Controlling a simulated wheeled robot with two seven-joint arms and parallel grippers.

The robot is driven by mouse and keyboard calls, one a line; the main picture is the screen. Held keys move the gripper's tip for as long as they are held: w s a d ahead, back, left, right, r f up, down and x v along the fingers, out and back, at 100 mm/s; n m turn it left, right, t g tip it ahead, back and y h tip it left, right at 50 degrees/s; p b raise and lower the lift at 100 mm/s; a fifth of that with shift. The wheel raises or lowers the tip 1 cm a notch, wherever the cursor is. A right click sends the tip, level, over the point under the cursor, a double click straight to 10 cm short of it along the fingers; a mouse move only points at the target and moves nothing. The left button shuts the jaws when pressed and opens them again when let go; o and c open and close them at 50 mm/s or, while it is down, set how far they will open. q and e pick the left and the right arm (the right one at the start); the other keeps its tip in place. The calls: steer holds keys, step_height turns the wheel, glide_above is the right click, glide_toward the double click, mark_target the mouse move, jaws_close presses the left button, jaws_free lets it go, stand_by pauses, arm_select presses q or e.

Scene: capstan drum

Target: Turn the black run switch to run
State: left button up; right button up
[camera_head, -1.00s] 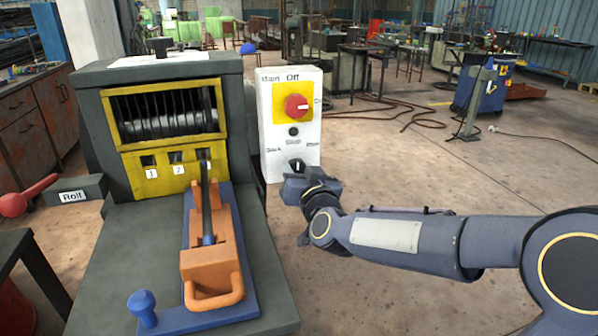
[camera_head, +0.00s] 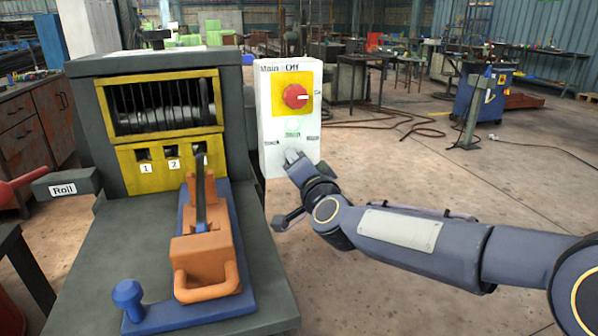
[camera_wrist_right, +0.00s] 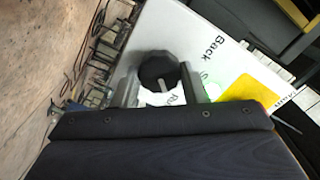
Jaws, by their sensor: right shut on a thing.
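The black run switch (camera_wrist_right: 158,68) is a round knob on the face of the white control box (camera_head: 268,110). In the right wrist view it sits between the two fingers of my right gripper (camera_wrist_right: 160,82), which is shut on it. Its white pointer mark is turned toward the partly hidden label that starts "Ru". The label "Back" lies on the other side. In the head view my right gripper (camera_head: 293,158) covers the switch at the box's lower part. A small lamp (camera_head: 292,133) above it glows pale green. My left gripper is out of view.
A red main knob (camera_head: 296,96) on a yellow plate (camera_head: 281,89) is higher on the same box. To the left stands the drum machine with its yellow guard frame (camera_head: 150,180) and an orange handle (camera_head: 208,285).

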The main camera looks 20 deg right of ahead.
steer(key=shift+m, duration=0.7)
steer(key=shift+b, duration=0.3)
steer(key=o, duration=1)
steer(key=shift+s, duration=0.1)
steer(key=s+p, duration=0.1)
steer(key=s, duration=0.6)
steer(key=shift+s+d, duration=0.1)
steer(key=shift+s, duration=0.2)
